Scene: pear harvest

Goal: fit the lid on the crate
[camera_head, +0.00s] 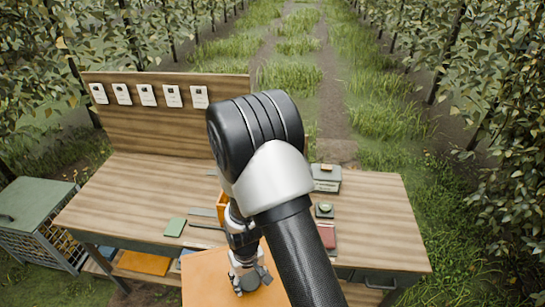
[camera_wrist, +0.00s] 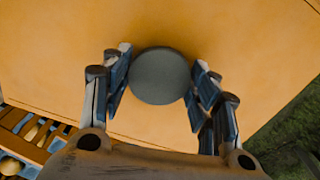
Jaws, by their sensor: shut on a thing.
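The lid is a flat orange panel (camera_head: 210,284) at the front of the bench in the head view, and it fills most of the wrist view (camera_wrist: 230,40). A round dark grey knob (camera_wrist: 160,76) stands on it. My gripper (camera_wrist: 160,92) is shut on this knob, with fingers on both sides; it also shows in the head view (camera_head: 251,281). At the lower left of the wrist view, an orange slatted crate (camera_wrist: 22,120) with pale round things shows past the lid's edge. I cannot tell the gap between lid and crate.
The wooden bench (camera_head: 130,185) has a back board with several white cards (camera_head: 147,95). A green pad (camera_head: 175,227), a grey box (camera_head: 326,178) and a small scale-like device (camera_head: 324,210) lie on it. A green-topped cage (camera_head: 38,215) stands left. My arm hides the bench's middle.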

